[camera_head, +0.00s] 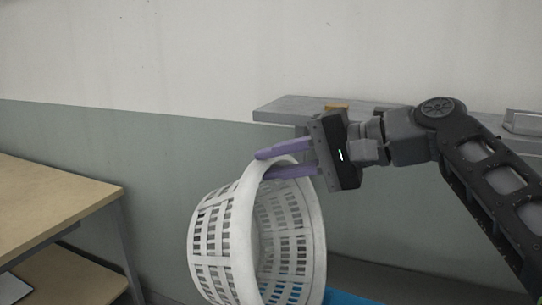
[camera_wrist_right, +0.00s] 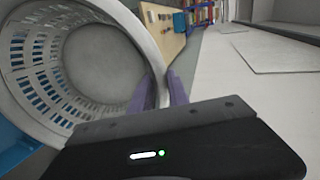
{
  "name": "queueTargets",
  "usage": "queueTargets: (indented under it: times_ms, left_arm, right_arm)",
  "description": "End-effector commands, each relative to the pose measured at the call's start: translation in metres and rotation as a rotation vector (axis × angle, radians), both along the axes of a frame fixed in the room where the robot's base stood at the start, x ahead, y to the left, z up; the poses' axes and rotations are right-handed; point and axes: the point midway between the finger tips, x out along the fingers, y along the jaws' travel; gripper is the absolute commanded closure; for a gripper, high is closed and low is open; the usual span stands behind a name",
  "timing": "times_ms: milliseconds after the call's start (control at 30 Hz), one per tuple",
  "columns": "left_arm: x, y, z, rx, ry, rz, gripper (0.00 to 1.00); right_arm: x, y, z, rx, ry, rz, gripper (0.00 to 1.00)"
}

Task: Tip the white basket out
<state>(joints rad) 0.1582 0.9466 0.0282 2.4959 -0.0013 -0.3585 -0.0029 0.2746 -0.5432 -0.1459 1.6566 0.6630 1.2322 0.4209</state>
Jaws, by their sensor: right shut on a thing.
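The white basket (camera_head: 210,240) has slotted walls and hangs tilted onto its side, with its open mouth facing right in the head view. My right gripper (camera_head: 266,164) is shut on the top of its rim, with the purple fingers on either side of it. In the right wrist view the basket (camera_wrist_right: 62,118) fills the left side beside the purple fingers. Its visible inside looks empty there, with a plain grey bottom. The basket's lower end is cut off in the head view. My left gripper is not in view.
A blue surface (camera_head: 345,298) shows below the basket at the bottom edge. A grey shelf (camera_head: 285,108) stands against the wall behind my right gripper, with a small orange-brown item (camera_head: 336,105) on it. A wooden table (camera_head: 50,205) is at the left.

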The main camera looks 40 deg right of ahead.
Motion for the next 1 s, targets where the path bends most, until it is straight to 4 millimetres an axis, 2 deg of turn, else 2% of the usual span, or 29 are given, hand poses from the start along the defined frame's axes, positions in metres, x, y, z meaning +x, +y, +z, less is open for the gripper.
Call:
queueTargets:
  times_ms: [267, 467, 667, 1000]
  left_arm:
    - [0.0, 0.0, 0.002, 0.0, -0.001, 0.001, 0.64]
    - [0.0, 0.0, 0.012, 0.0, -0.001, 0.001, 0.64]
    - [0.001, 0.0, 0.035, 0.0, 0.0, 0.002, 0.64]
    - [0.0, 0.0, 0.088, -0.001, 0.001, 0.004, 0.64]
  right_arm:
    - [0.001, 0.001, 0.001, -0.001, 0.0, 0.0, 1.0]
    - [0.01, 0.006, 0.001, -0.019, 0.033, 0.0, 1.0]
    - [0.029, 0.017, -0.005, -0.063, 0.113, 0.001, 1.0]
    - [0.073, 0.043, -0.023, -0.167, 0.289, 0.003, 1.0]
